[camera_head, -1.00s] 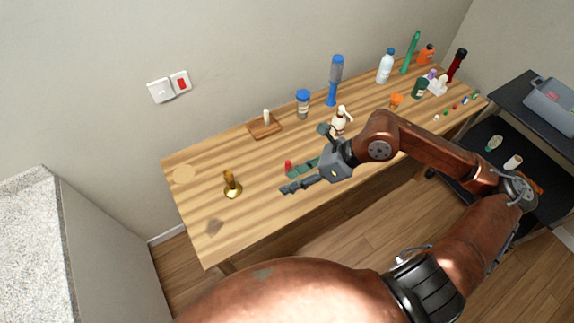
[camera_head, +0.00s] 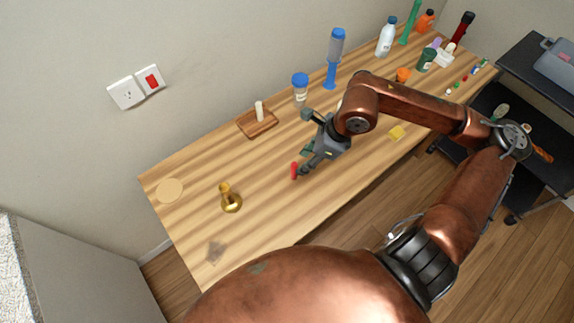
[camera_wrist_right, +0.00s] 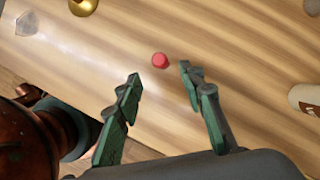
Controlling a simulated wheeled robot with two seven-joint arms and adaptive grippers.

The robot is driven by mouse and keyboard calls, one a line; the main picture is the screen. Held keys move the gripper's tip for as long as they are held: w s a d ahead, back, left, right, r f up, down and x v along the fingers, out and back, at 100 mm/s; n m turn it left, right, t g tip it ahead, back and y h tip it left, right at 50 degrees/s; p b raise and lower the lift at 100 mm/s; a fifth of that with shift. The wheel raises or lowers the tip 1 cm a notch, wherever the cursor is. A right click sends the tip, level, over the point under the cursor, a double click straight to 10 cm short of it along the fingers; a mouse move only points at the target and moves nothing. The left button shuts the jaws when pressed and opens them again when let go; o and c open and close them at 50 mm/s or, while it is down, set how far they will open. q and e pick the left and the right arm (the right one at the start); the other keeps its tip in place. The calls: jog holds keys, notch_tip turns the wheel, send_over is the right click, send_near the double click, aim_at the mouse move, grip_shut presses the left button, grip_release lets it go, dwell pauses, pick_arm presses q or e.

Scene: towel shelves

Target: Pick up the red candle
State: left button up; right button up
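The red candle (camera_head: 294,171) stands upright on the wooden table, near its front middle. In the right wrist view the candle (camera_wrist_right: 160,60) shows from above as a small red disc. It lies just beyond my right gripper's fingertips, between their lines. My right gripper (camera_head: 304,144) is beside the candle, to its upper right in the head view. In the wrist view its two green fingers (camera_wrist_right: 159,72) are spread apart with nothing between them. Whether a finger touches the candle is hard to tell, but it looks apart. My left gripper is not in view.
A brass candle holder (camera_head: 230,200) stands on the wooden table (camera_head: 250,235) to the left. A wooden tray with a white candle (camera_head: 259,111) is behind. A blue-lidded jar (camera_head: 300,88) and several bottles stand along the back.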

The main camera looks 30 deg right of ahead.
aim_at(294, 169)
jog(key=b+x, duration=0.1)
jog(key=x, duration=0.2)
jog(key=shift+f, duration=0.25)
jog(key=b+x, duration=0.1)
jog(key=x, duration=0.2)
jog(key=shift+w+f, duration=0.2)
jog(key=shift+f, duration=0.1)
jog(key=shift+w+a+f+b, duration=0.2)
jog(key=shift+f+b, duration=0.1)
jog(key=shift+f, duration=0.2)
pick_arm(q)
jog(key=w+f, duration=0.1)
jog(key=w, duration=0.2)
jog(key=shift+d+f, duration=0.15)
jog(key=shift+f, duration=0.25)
pick_arm(e)
jog(key=shift+c, duration=0.3)
grip_shut()
